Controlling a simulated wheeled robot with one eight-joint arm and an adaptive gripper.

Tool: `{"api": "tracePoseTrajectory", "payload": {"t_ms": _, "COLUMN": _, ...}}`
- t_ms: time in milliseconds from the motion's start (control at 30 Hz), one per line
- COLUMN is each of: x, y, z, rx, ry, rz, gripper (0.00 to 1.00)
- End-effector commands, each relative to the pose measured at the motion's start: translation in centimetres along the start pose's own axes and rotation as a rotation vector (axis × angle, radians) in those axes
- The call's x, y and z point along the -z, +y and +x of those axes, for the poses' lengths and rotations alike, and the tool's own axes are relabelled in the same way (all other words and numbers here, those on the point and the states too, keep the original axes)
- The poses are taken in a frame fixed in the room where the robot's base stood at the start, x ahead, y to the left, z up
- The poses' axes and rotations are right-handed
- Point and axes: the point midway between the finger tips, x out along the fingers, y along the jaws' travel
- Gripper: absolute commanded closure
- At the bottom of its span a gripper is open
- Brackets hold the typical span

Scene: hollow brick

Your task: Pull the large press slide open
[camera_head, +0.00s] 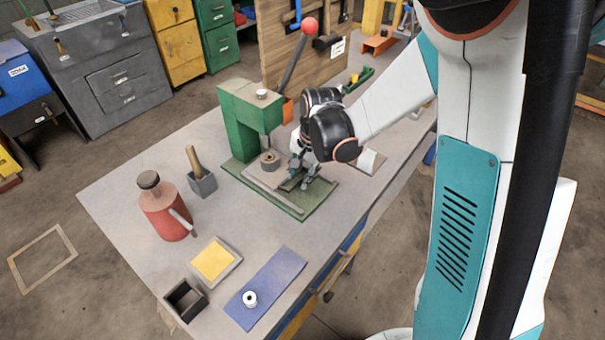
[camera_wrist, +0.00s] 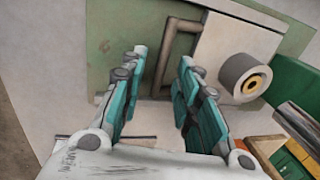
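The green press (camera_head: 242,115) stands on the workbench, with its base plate (camera_head: 302,207) reaching forward under my gripper (camera_head: 304,178). In the wrist view, the pale slide plate (camera_wrist: 222,42) lies on the green base and carries a grey cylinder with a brass-coloured centre (camera_wrist: 245,78). A brown bracket handle (camera_wrist: 171,38) sticks out from the slide's left edge. My gripper (camera_wrist: 163,60) is open, its teal fingers apart on either side of the handle's near part. I cannot tell whether they touch it.
A red oil can (camera_head: 165,212), a grey block with a wooden handle (camera_head: 201,182), a yellow-topped tray (camera_head: 214,262), a dark hollow box (camera_head: 185,298) and a blue mat (camera_head: 268,283) with a white roll occupy the bench's left and front. A red-knobbed lever (camera_head: 295,62) rises behind the press.

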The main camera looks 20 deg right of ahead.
Motion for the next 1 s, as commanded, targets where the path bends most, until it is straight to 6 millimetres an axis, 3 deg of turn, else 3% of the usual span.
{"api": "tracePoseTrajectory", "payload": {"t_ms": 100, "x": 0.0, "y": 0.0, "z": 0.0, "rx": 0.0, "ry": 0.0, "rz": 0.0, "gripper": 0.7}}
{"api": "tracePoseTrajectory", "payload": {"t_ms": 233, "x": 0.0, "y": 0.0, "z": 0.0, "rx": 0.0, "ry": 0.0, "rz": 0.0, "gripper": 0.97}}
{"api": "tracePoseTrajectory", "payload": {"t_ms": 267, "x": 0.0, "y": 0.0, "z": 0.0, "rx": 0.0, "ry": 0.0, "rz": 0.0, "gripper": 1.0}}
{"api": "tracePoseTrajectory", "payload": {"t_ms": 533, "x": 0.0, "y": 0.7, "z": -0.2, "rx": -0.001, "ry": 0.0, "rz": 0.001, "gripper": 1.0}}
{"api": "tracePoseTrajectory", "payload": {"t_ms": 800, "x": 0.1, "y": 6.8, "z": -1.4, "rx": -0.002, "ry": 0.001, "rz": 0.004, "gripper": 1.0}}
{"api": "tracePoseTrajectory", "payload": {"t_ms": 1000, "x": 0.0, "y": 9.3, "z": -1.9, "rx": -0.001, "ry": 0.001, "rz": 0.001, "gripper": 1.0}}
